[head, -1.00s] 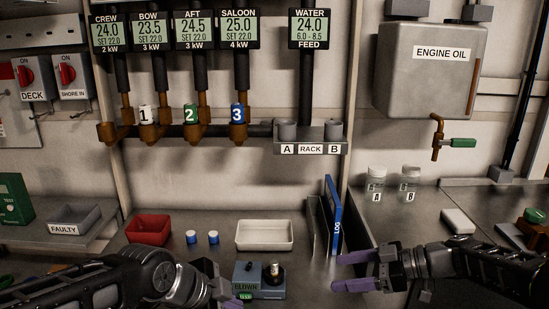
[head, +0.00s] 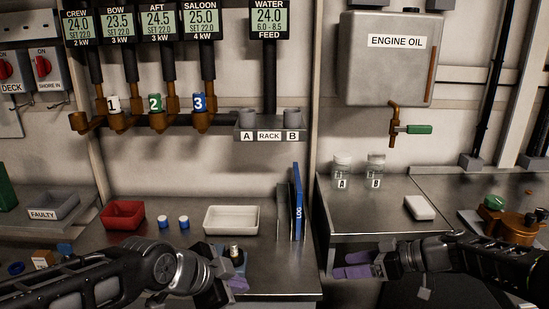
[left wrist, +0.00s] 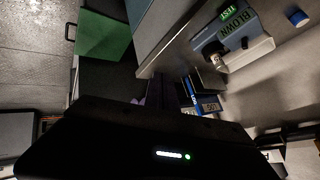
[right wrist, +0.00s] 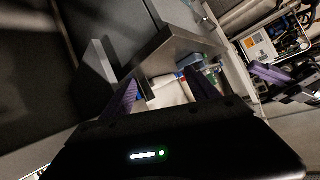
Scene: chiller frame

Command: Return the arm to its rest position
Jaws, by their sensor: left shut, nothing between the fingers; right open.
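My left gripper (head: 237,284) is low in the head view, partly hidden behind its own wrist, in front of the small fuse tester. It is shut and empty. Its dark purple fingers also show in the left wrist view (left wrist: 156,92). My right gripper (head: 354,265) is at the lower middle right of the head view, just right of the left bench's edge. It is open, with two purple fingers apart and nothing between them. They also show in the right wrist view (right wrist: 160,95).
The tester (left wrist: 228,42) labelled BLOWN and TEST sits on the left bench. A red bin (head: 123,215), two blue-capped cylinders (head: 173,222), a white tray (head: 231,220) and an upright blue LOG book (head: 298,203) stand behind. Jars A (head: 341,172) and B (head: 376,170) are further right.

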